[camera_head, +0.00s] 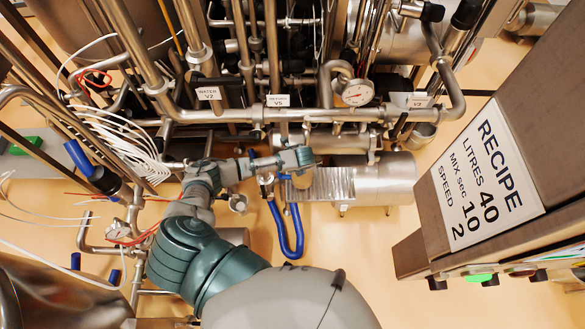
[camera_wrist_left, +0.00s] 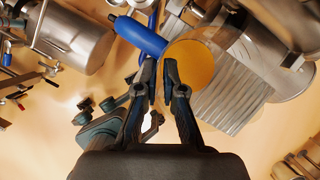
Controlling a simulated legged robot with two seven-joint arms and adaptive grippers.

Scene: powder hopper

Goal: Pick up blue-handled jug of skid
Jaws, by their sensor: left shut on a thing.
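The jug shows in the left wrist view as a round orange-yellow shape (camera_wrist_left: 195,68), with its thick blue handle (camera_wrist_left: 140,38) running up and left from it. In the head view only a small part of the jug (camera_head: 302,181) shows, just left of the ribbed skid top (camera_head: 330,184). My left gripper (camera_wrist_left: 159,68) has its fingertips at the handle's lower right end, beside the jug, and is shut on it with a narrow gap between the fingers. The exact contact is hidden behind the fingertips. My right gripper is not in view.
Steel pipes with a gauge (camera_head: 357,92) cross close above the jug. A blue looped hose or handle (camera_head: 290,248) lies in front of it. White cables (camera_head: 125,140) hang at the left. A recipe panel (camera_head: 485,175) stands at the right. Floor shows clear between.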

